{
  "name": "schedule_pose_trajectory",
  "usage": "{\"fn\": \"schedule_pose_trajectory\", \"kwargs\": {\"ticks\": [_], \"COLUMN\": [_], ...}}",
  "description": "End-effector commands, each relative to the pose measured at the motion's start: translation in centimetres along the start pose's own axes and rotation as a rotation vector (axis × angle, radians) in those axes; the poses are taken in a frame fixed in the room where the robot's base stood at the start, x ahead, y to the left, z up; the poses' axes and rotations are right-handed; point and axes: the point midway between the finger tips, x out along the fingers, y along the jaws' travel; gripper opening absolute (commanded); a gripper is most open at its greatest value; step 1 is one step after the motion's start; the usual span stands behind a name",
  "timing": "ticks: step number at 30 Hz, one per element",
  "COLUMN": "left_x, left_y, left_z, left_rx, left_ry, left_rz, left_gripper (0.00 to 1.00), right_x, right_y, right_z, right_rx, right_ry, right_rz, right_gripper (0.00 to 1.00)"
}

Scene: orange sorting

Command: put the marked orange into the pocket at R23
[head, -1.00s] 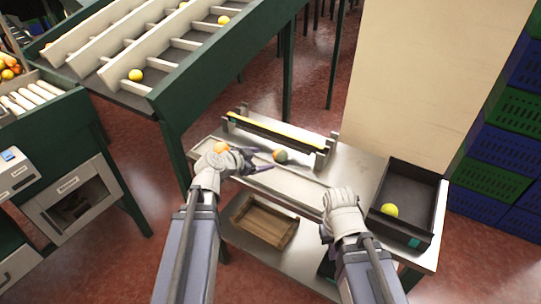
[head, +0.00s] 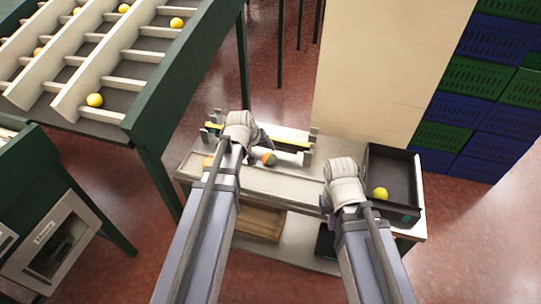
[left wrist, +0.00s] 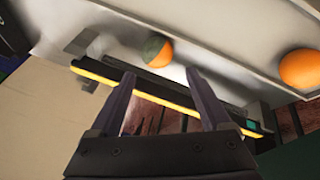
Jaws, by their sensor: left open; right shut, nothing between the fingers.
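An orange with a dark green patch (head: 268,159) lies on the steel bench beside the yellow-edged bar; it also shows in the left wrist view (left wrist: 158,52). A plain orange (head: 208,162) lies further left, partly behind my arm, and shows at the right in the left wrist view (left wrist: 300,68). My left gripper (head: 262,138) is over the bar, apart from both. Its fingers (left wrist: 163,95) are spread and empty. My right gripper (head: 328,203) is shut and empty over the bench's front, its fingers mostly hidden. The sloped rack of pockets (head: 140,85) is at upper left; no R23 label is readable.
A black tray (head: 415,170) with a yellow fruit (head: 380,194) stands at the bench's right end. A wooden crate (head: 260,222) sits on the lower shelf. Several yellow or orange fruits lie in rack pockets. A beige panel (head: 385,75) and stacked crates (head: 490,90) stand behind.

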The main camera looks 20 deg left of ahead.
Motion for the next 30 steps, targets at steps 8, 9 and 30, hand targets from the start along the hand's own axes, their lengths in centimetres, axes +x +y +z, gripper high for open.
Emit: {"fn": "schedule_pose_trajectory", "kwargs": {"ticks": [8,9,30], "left_x": [1.9,2.3,7.6], "left_y": [-0.1,-0.1,0.3], "left_z": [0.1,0.1,0.4], "left_rx": [0.001,0.002,0.002], "left_ry": [0.0,0.001,0.001], "left_rz": [0.001,0.002,0.002], "left_gripper": [0.81,0.81,0.81], "right_x": [1.7,2.1,6.8], "right_y": [-0.2,-0.2,-0.7], "right_z": [-0.1,-0.1,-0.4], "right_rx": [0.001,0.001,0.001], "right_ry": [0.0,0.0,0.0], "right_rz": [0.0,0.0,0.0], "right_gripper": [0.0,0.0,0.0]}}
